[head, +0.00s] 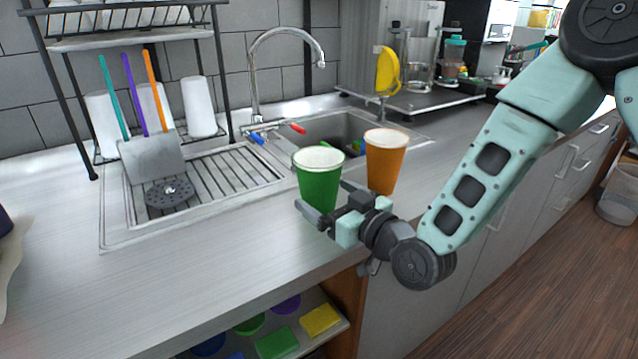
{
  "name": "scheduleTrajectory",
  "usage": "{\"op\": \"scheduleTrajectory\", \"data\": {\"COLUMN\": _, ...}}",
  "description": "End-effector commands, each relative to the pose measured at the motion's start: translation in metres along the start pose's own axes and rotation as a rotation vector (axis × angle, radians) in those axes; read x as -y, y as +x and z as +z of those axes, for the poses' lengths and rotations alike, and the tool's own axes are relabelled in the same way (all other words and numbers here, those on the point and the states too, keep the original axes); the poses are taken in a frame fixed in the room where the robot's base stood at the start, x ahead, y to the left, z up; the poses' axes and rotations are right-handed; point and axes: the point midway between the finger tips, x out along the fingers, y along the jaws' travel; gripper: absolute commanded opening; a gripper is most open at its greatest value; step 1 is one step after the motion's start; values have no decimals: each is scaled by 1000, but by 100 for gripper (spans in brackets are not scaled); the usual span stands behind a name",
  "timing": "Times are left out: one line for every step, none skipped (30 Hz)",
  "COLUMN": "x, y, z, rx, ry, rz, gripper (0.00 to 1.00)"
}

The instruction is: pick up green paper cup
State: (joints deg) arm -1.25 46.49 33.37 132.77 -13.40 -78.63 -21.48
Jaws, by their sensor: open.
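The green paper cup (319,186) stands upright on the counter in front of the sink, with a pale top. My gripper (327,202) is open and level, coming from the right and front. One finger lies in front of the cup's lower part and the other reaches toward its right side, so the cup appears to be between the fingers. I cannot tell whether either finger touches it. The cup's lower right is partly hidden by my gripper.
An orange paper cup (385,163) stands just right of the green one, close to my gripper. Behind are the sink basin (335,127) and faucet (255,80). A dish rack (60,75) stands at the left. The counter (190,275) is clear at front left.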

Motion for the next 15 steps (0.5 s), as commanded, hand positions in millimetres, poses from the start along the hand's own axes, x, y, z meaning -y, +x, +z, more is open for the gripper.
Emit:
{"op": "scheduleTrajectory", "data": {"x": 0, "y": 5, "z": -1, "rx": 1, "ry": 1, "rz": 0, "gripper": 92}}
{"op": "scheduleTrajectory", "data": {"x": 0, "y": 7, "z": -1, "rx": 0, "ry": 0, "rz": 0, "gripper": 92}}
{"op": "scheduleTrajectory", "data": {"x": 0, "y": 8, "z": 0, "rx": 0, "ry": 0, "rz": 0, "gripper": 92}}
{"op": "scheduleTrajectory", "data": {"x": 0, "y": 9, "z": 0, "rx": 0, "ry": 0, "rz": 0, "gripper": 92}}
{"op": "scheduleTrajectory", "data": {"x": 0, "y": 9, "z": 0, "rx": 0, "ry": -1, "rz": 0, "gripper": 92}}
{"op": "scheduleTrajectory", "data": {"x": 0, "y": 9, "z": 0, "rx": 0, "ry": -1, "rz": 0, "gripper": 92}}
{"op": "scheduleTrajectory", "data": {"x": 0, "y": 9, "z": 0, "rx": 0, "ry": -1, "rz": 0, "gripper": 92}}
{"op": "scheduleTrajectory", "data": {"x": 0, "y": 9, "z": 0, "rx": 0, "ry": -1, "rz": 0, "gripper": 92}}
{"op": "scheduleTrajectory", "data": {"x": 0, "y": 9, "z": 0, "rx": 0, "ry": -1, "rz": 0, "gripper": 92}}
{"op": "scheduleTrajectory", "data": {"x": 0, "y": 9, "z": 0, "rx": 0, "ry": -1, "rz": 0, "gripper": 89}}
{"op": "scheduleTrajectory", "data": {"x": 0, "y": 9, "z": 0, "rx": 0, "ry": -1, "rz": 0, "gripper": 81}}
{"op": "scheduleTrajectory", "data": {"x": 0, "y": 9, "z": 0, "rx": 0, "ry": -1, "rz": 0, "gripper": 70}}
{"op": "scheduleTrajectory", "data": {"x": 0, "y": 9, "z": 0, "rx": 0, "ry": -1, "rz": 0, "gripper": 61}}
{"op": "scheduleTrajectory", "data": {"x": 0, "y": 9, "z": 0, "rx": 0, "ry": -1, "rz": 0, "gripper": 53}}
{"op": "scheduleTrajectory", "data": {"x": 0, "y": 9, "z": 0, "rx": 0, "ry": -1, "rz": 0, "gripper": 42}}
